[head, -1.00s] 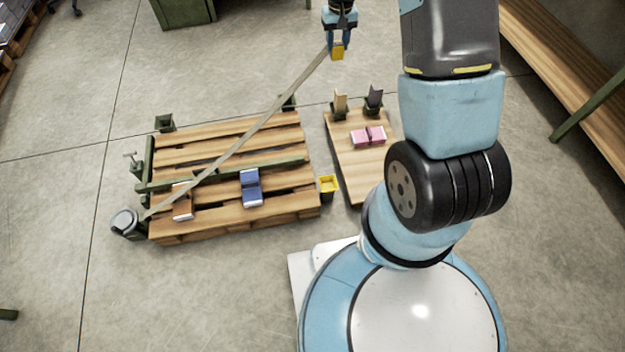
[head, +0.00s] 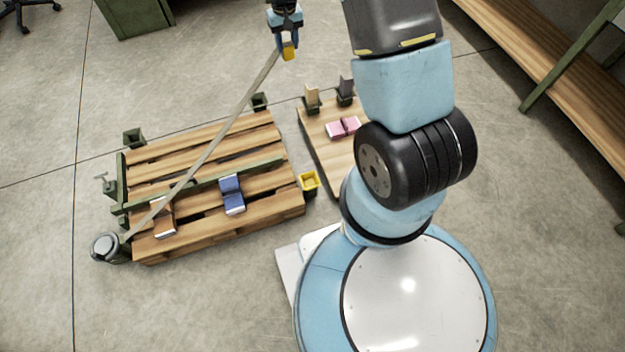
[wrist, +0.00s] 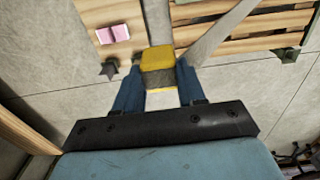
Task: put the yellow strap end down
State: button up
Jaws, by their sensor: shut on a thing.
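The yellow strap end (head: 289,50) is a small yellow block, held in my gripper (head: 287,42) at the top of the head view. In the wrist view my gripper (wrist: 160,82) is shut on the yellow strap end (wrist: 157,55), with a blue finger at each side. The grey strap (head: 215,143) runs taut from it, slanting over the pallet (head: 190,138) to a round grey reel (head: 105,246) at the pallet's near left corner. The strap end is held beyond the pallet's far side; its height above the floor is hard to tell.
On the pallet are a blue book-like item (head: 233,195), a brown one (head: 164,218) and a green bar (head: 250,165). A yellow open cup (head: 310,181) stands at its right. A smaller wooden board (head: 318,150) carries a pink item (head: 343,128). Bare floor (head: 190,70) lies behind the pallet.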

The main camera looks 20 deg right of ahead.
jog(key=s+a+f, duration=0.1)
jog(key=a+f, duration=0.1)
jog(key=f, duration=0.6)
jog(key=a+f, duration=0.3)
jog(key=f, duration=0.5)
jog(key=s+a+f, duration=0.2)
jog(key=s+f, duration=0.5)
jog(key=f, duration=0.4)
jog(key=s+a+f, duration=0.2)
jog(key=s+f, duration=0.5)
jog(key=f, duration=0.3)
jog(key=s+a+f, duration=0.2)
jog(key=s+f, duration=0.5)
jog(key=f, duration=0.4)
jog(key=w+d+f, duration=0.2)
jog(key=d+f, duration=0.1)
jog(key=d, duration=0.1)
jog(key=w+d+f, duration=0.2)
jog(key=d+f, duration=0.1)
jog(key=d, duration=0.1)
jog(key=w+d+f, duration=0.2)
jog(key=d+f, duration=0.1)
jog(key=f, duration=0.1)
jog(key=shift+w+d, duration=0.2)
jog(key=shift+d, duration=0.2)
jog(key=shift+w+d+f, duration=0.1)
jog(key=shift+d+f, duration=0.1)
jog(key=shift+f, duration=1.55)
jog(key=shift+f, duration=0.25)
jog(key=o, duration=0.9)
